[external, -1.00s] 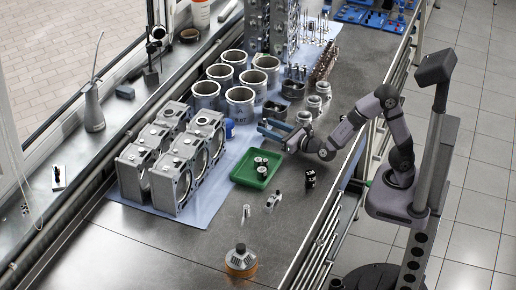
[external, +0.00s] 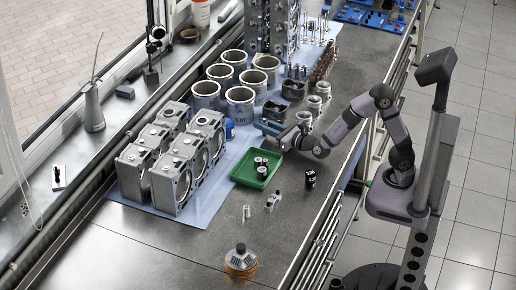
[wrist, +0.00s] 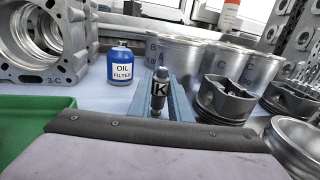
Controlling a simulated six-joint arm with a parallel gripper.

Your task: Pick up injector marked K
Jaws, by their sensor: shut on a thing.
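The injector marked K (wrist: 158,92) is a small dark upright part with a white label and a black K. In the wrist view it stands between the two blue fingers of my gripper (wrist: 162,82), which are shut on it. In the external view my gripper (external: 270,128) is low over the bench, just beyond the green tray. The injector is too small and hidden there to make out. I cannot tell whether its lower end touches the blue mat.
A blue oil filter (wrist: 120,66) stands left of the fingers, grey engine blocks (external: 175,185) further left. Pistons (wrist: 222,100) and metal cylinders (external: 240,103) stand close by.

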